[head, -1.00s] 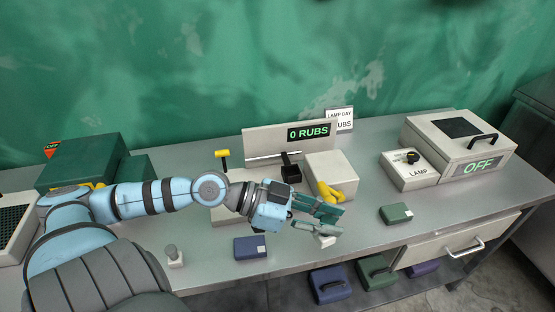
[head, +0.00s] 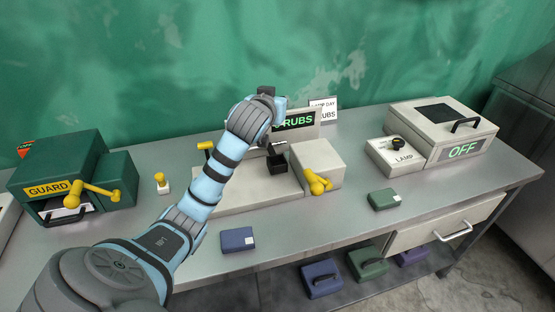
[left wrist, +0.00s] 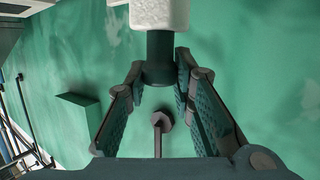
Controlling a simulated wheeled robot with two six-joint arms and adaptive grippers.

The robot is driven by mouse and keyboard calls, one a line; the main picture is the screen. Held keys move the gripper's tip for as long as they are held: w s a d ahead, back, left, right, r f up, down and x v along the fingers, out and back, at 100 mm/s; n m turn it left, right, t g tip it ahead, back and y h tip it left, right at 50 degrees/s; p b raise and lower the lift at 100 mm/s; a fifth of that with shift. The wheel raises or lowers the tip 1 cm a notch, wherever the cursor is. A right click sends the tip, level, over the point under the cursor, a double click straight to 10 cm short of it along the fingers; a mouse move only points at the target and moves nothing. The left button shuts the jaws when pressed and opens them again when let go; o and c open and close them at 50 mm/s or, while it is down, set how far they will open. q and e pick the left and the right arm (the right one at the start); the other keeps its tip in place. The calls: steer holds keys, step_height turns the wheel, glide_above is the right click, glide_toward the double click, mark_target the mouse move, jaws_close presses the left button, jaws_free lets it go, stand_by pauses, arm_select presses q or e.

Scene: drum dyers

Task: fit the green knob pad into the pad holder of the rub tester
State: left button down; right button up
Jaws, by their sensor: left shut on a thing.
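The green knob pad shows in the left wrist view as a dark green knob (left wrist: 160,50) with a white pad (left wrist: 160,12) at its end. My left gripper (left wrist: 163,78) is shut on the knob. In the head view my left wrist is raised over the back of the rub tester, and its fingers and the pad are hidden. The rub tester (head: 235,197) has a black pad holder (head: 277,165) in front of my wrist, a yellow lever (head: 205,147), a yellow crank (head: 317,183) and a partly covered RUBS display (head: 296,121). My right gripper is not in view.
A yellow knob pad (head: 161,182) stands left of my arm, by the green guard box (head: 62,165). A blue block (head: 238,239) and a green block (head: 384,199) lie in front. The lamp box (head: 398,156) and OFF box (head: 440,130) stand right.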

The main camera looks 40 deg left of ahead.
arm_select(q)
step_height(320, 180, down, 16)
steer(key=shift+f+b, duration=0.1)
steer(key=shift+b, duration=1.15)
steer(key=c, duration=1.4)
jaws_free()
steer(key=shift+o, duration=0.2)
steer(key=shift+s, duration=0.1)
steer(key=p+v, duration=0.1)
steer(key=v, duration=1)
steer(key=shift+s+r+p, duration=0.3)
steer(key=shift+s+p, duration=0.05)
